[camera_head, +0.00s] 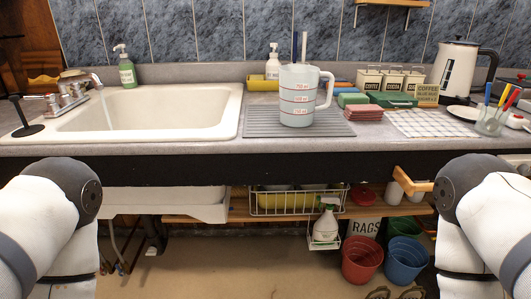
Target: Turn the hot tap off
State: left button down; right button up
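A chrome tap (68,97) stands at the left rim of the white sink (215,130), with its spout (97,80) reaching over the basin. It has small handles at its base; one handle (36,97) points left. Neither gripper is in view.
A black stand (28,130) with an upright rod is left of the sink, near the tap. A green soap bottle (127,70) stands behind the basin. A measuring jug (297,97) stands on the grey drain mat (262,127). The counter's front edge (200,150) lies between my arms and the sink.

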aim_at(50, 97)
jog(key=u, duration=1.4)
jog(key=i+j+z, duration=0.45)
jog(key=j, duration=0.2)
jog(key=i+j+z, duration=0.2)
jog(key=j, duration=0.2)
jog(key=j+z, duration=0.25)
jog(key=j, duration=0.1)
